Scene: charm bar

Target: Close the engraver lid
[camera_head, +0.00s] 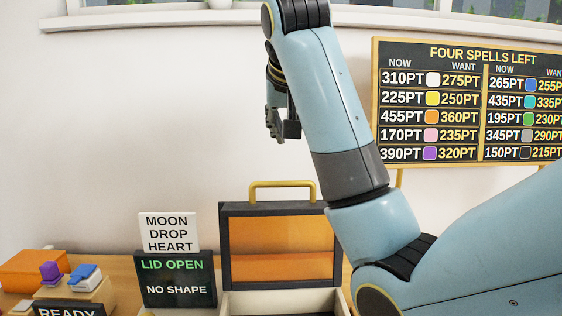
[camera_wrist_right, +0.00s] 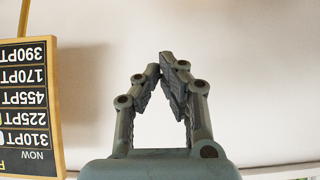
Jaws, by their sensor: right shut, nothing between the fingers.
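The engraver stands on the counter at the bottom middle. Its lid (camera_head: 225,240) is raised upright, with a dark frame, an orange see-through pane and a yellow handle (camera_head: 282,185) on top. A dark sign (camera_head: 175,279) beside it reads "LID OPEN" and "NO SHAPE". My right gripper (camera_head: 280,138) is high above the lid, in front of the wall, and touches nothing. In the right wrist view my right gripper (camera_wrist_right: 167,58) is shut and empty, its fingertips together. My right forearm covers part of the lid's right edge. My left gripper is not in view.
A white card (camera_head: 168,232) reading "MOON DROP HEART" stands behind the sign. An orange block (camera_head: 32,270) and a stand with purple (camera_head: 51,272) and blue (camera_head: 84,277) pieces are at left. A price board (camera_head: 468,55) stands at right. The air left of my arm is clear.

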